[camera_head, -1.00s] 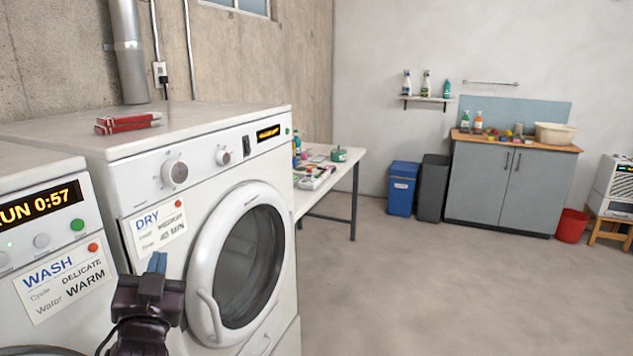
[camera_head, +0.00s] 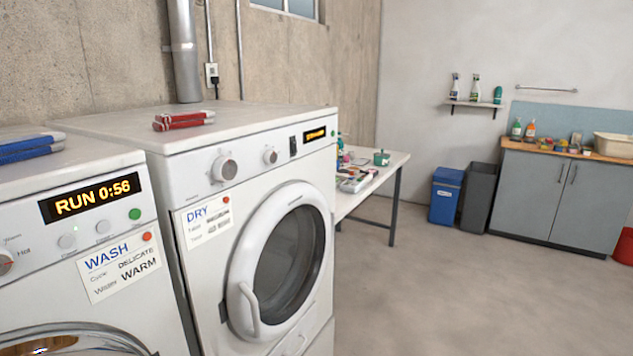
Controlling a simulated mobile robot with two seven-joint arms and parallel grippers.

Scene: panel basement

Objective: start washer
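The washer (camera_head: 40,285) stands at the left of the head view, cut off by the left and bottom edges. Its display (camera_head: 91,197) reads RUN 0:56 in yellow. A green button (camera_head: 135,214) and small pale buttons sit below the display, and a knob (camera_head: 6,262) marked Hot is at the left edge. A card (camera_head: 120,267) on its front reads WASH, Cycle DELICATE, Water WARM. The top of its round door (camera_head: 75,338) shows at the bottom. Neither of my grippers is in view.
The dryer (camera_head: 250,170) stands right of the washer, its round door shut. Red items (camera_head: 183,120) lie on the dryer and blue ones (camera_head: 30,147) on the washer. A table (camera_head: 397,160), bins (camera_head: 446,197) and a grey cabinet (camera_head: 550,190) stand beyond. The floor at right is clear.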

